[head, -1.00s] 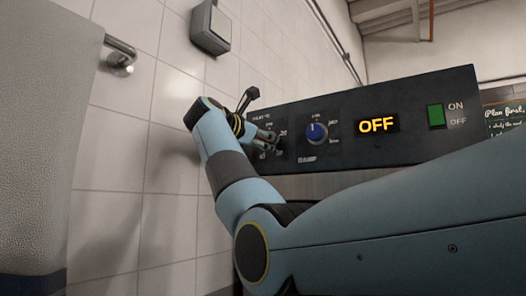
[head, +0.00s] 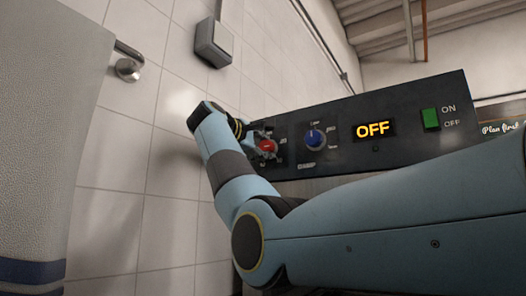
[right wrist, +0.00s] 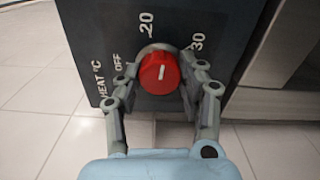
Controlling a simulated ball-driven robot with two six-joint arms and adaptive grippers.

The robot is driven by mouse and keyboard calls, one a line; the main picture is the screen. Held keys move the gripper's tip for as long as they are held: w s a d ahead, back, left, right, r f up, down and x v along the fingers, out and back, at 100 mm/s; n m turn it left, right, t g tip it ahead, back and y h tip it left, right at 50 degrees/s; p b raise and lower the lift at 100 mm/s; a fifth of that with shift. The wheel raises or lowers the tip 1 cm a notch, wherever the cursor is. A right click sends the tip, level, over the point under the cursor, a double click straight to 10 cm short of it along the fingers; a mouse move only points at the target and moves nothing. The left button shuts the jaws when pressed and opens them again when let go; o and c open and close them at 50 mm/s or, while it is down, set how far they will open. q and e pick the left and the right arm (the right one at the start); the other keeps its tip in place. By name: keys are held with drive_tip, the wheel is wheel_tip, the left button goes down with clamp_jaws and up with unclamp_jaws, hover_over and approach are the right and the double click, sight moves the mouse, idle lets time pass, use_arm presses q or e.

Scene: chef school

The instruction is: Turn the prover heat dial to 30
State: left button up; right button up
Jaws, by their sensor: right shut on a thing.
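The red heat dial (head: 267,147) is at the left end of the dark control panel (head: 345,158). In the right wrist view the dial (right wrist: 160,73) has a white mark pointing between 20 and 30, apparently nearer 20. The labels HEAT °C, OFF, 20 and 30 surround it. My right gripper (head: 262,143) is at the dial. In the right wrist view its fingers (right wrist: 160,80) sit on either side of the dial, shut on it. The head view partly hides the dial behind the gripper. My left gripper is not in view.
A tiled wall (head: 120,215) stands left of my arm, with a grey box (head: 213,42) above.

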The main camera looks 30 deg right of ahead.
drive_tip(key=m, duration=0.4)
drive_tip(key=shift+f+m+b, duration=0.1)
drive_tip(key=shift+m+b, duration=0.2)
drive_tip(key=shift+b, duration=0.1)
drive_tip(key=m, duration=0.4)
drive_tip(key=shift+b, duration=0.3)
drive_tip(key=o, duration=1.2)
drive_tip(key=shift+a, duration=0.1)
drive_tip(key=v, duration=1.2)
drive_tip(key=shift+w, duration=0.1)
